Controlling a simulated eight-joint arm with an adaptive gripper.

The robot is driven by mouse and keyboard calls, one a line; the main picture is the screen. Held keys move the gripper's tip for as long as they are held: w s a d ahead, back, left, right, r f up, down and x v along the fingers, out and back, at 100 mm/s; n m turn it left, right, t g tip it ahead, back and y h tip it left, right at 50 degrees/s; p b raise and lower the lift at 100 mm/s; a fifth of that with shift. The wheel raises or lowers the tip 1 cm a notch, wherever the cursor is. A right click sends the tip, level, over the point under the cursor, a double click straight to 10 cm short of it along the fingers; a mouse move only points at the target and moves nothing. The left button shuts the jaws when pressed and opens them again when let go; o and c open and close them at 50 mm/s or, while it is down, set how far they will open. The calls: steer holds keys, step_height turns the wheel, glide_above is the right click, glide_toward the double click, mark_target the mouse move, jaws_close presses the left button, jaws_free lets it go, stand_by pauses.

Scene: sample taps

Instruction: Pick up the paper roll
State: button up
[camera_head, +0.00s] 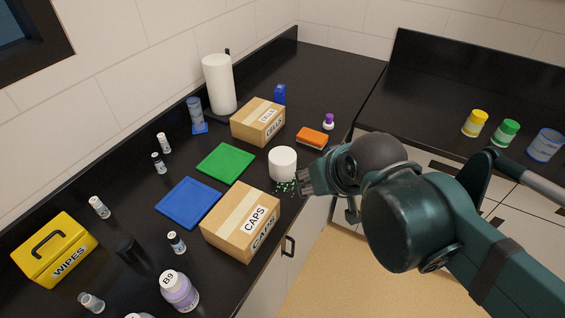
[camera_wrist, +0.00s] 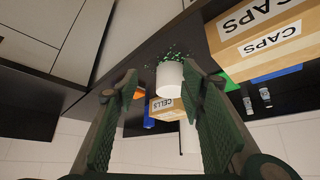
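A short white cylinder (camera_head: 283,163), which looks like a paper roll, stands upright near the counter's front edge. A taller white roll (camera_head: 219,85) stands on a dark holder at the back by the wall. My gripper (camera_head: 306,182) is just right of the short cylinder. In the wrist view, my gripper (camera_wrist: 160,74) is open, with the short cylinder (camera_wrist: 169,80) showing between its fingertips and apparently beyond them. I cannot tell whether they touch. The tall roll (camera_wrist: 189,138) is partly hidden there behind the right finger and the CELLS box.
Green bits (camera_head: 286,187) are scattered beside the short cylinder. A CAPS box (camera_head: 228,207), a CELLS box (camera_head: 249,119), an orange sponge (camera_head: 312,138) and a green mat (camera_head: 225,162) surround it. The black counter is fairly clear behind, towards the far corner.

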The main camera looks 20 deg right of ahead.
steer(key=o, duration=1)
